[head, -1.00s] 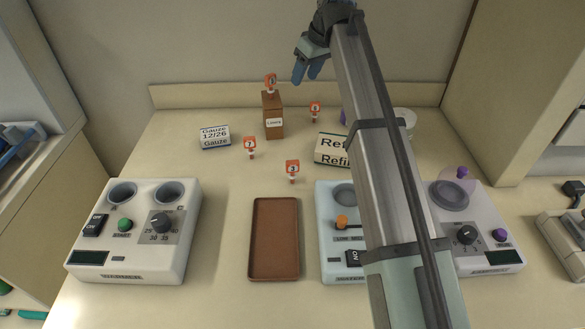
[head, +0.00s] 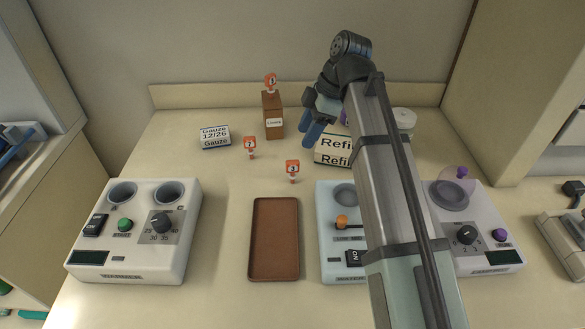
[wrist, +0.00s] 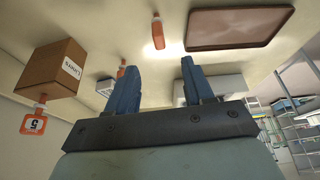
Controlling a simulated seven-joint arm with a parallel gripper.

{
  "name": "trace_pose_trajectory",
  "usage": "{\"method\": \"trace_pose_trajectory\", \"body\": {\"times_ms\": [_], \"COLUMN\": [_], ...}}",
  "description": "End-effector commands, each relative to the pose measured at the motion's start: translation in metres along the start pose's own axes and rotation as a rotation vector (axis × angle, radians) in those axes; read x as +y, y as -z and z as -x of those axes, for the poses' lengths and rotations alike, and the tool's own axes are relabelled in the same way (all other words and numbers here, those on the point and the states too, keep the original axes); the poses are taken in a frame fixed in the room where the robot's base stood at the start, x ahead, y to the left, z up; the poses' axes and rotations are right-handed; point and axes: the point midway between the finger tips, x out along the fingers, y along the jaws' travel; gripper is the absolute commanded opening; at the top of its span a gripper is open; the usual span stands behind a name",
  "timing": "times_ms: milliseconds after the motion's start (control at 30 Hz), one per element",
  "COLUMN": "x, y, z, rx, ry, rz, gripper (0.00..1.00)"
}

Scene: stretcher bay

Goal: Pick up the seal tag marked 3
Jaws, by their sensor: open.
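The seal tag marked 3 (head: 292,168) is a small orange-and-white tag standing upright on the counter, behind the brown tray (head: 252,240). My gripper (head: 311,136) is open and empty, with its blue fingers pointing down. It is behind and slightly right of that tag, apart from it, near the Refill box (head: 335,151). In the wrist view the open fingers (wrist: 159,78) show nothing between them. An orange tag (wrist: 168,34) is beyond them near the tray; its number cannot be read there.
A tag marked 2 (head: 250,144) stands left of tag 3. Another tag (head: 270,82) sits on a brown box (head: 273,104). A gauze box (head: 215,137) is at the back left. Control units (head: 185,225) (head: 332,262) (head: 484,268) flank the tray.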

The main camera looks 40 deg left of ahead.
Motion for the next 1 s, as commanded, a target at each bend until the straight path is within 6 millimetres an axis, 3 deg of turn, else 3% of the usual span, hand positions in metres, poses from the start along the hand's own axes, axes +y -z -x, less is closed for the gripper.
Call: {"method": "trace_pose_trajectory", "body": {"times_ms": [400,833,1000], "x": [-0.001,0.000,0.000], "y": [-0.001,-0.002,-0.005], "z": [-0.066,-0.087,-0.106], "rx": [-0.001,-0.001,-0.001], "ry": [0.001,0.000,0.000], "rz": [-0.002,-0.002,-0.002], "gripper": [0.52,0.52,0.52]}}
